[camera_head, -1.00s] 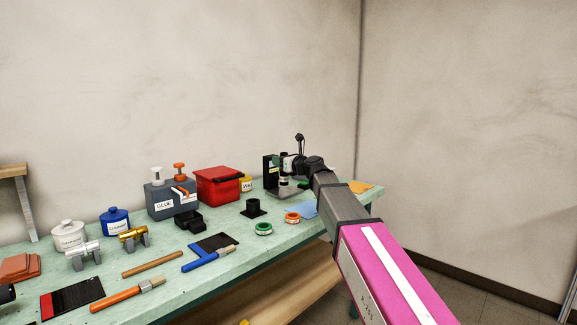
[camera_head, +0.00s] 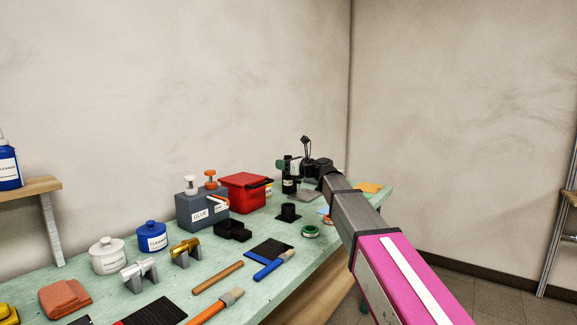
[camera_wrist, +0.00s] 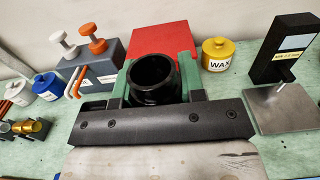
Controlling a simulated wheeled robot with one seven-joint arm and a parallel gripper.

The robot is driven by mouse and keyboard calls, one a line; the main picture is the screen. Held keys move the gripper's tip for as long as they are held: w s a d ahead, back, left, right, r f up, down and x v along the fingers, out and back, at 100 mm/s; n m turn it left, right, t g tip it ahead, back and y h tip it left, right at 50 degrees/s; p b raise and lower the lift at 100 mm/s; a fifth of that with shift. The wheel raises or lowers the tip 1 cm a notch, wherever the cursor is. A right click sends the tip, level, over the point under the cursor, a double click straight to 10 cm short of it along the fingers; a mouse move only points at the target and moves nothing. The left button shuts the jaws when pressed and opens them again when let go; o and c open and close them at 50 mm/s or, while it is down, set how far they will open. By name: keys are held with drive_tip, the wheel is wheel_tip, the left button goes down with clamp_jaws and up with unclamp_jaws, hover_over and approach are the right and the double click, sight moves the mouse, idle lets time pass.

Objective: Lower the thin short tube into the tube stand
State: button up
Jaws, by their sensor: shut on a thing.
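My gripper (camera_wrist: 153,82) is shut on a short black tube (camera_wrist: 152,70), with a green finger on each side of it in the wrist view. The tube is upright with its open top toward the wrist camera. In the head view the held tube (camera_head: 289,186) hangs below the wrist, above the table. The tube stand (camera_head: 288,211), a black socket on a flat square base, stands on the table below and nearer the head camera in the picture. The stand is hidden in the wrist view, so I cannot tell how well the tube lines up with it.
A red box (camera_head: 243,192) and a grey glue dispenser (camera_head: 202,209) stand behind to the left. A black gauge (camera_wrist: 282,52) with a metal plate (camera_wrist: 285,108) is at the right. A green tape roll (camera_head: 310,231) lies near the front edge. A yellow wax jar (camera_wrist: 217,54) stands behind.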

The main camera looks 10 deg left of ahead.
drive_tip(key=shift+d, duration=0.1)
idle(0.3)
drive_tip(key=shift+f, duration=2.9)
drive_tip(key=shift+f, duration=2.75)
drive_tip(key=o, duration=1)
drive_tip(key=v, duration=1)
drive_tip(key=shift+s+d+f, duration=0.1)
drive_tip(key=shift+s+d, duration=0.05)
drive_tip(key=shift+d, duration=0.2)
